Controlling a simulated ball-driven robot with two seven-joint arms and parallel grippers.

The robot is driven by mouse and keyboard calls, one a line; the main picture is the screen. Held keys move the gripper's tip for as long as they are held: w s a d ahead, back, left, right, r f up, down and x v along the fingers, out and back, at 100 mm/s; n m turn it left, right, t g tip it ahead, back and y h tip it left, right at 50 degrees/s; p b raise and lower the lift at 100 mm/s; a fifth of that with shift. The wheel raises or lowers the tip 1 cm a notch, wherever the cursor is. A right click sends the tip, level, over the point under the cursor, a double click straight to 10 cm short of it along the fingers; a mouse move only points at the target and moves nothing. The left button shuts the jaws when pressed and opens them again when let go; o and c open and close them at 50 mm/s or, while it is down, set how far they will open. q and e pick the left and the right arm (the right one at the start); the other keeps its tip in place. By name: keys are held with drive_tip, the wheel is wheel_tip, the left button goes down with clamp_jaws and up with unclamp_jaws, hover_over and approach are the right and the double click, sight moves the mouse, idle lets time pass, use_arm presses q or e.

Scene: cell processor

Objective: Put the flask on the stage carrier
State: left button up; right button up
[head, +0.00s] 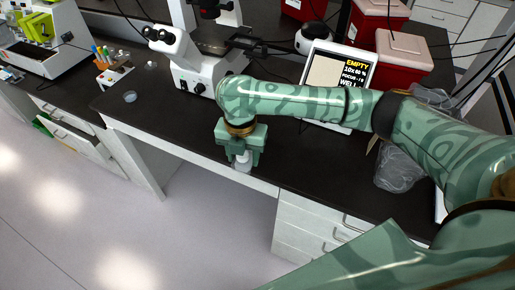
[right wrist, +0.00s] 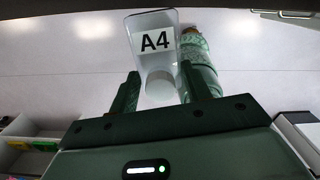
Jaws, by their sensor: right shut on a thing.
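My right gripper (head: 242,153) hangs over the front edge of the dark bench, pointing down, and is shut on the flask. The flask (head: 243,164) shows only as a small pale part below the fingers in the head view. In the right wrist view the clear flask (right wrist: 150,50) has an A4 label, and its white cap is between the two fingers of the right gripper (right wrist: 159,82). The microscope's stage (head: 213,46) is at the back of the bench, up and left of the gripper. The carrier on it is too small to make out. My left gripper is not in view.
The white microscope (head: 190,75) stands behind my right arm. A screen (head: 340,75) reading EMPTY is to its right, with red bins (head: 400,60) behind. A clear plastic bag (head: 398,170) lies at the right. A pen rack (head: 114,72) and small dish (head: 130,97) are left; bench between is clear.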

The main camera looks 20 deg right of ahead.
drive_tip(key=shift+a+r, duration=0.1)
drive_tip(key=shift+a, duration=0.15)
drive_tip(key=o, duration=0.4)
drive_tip(key=c, duration=0.8)
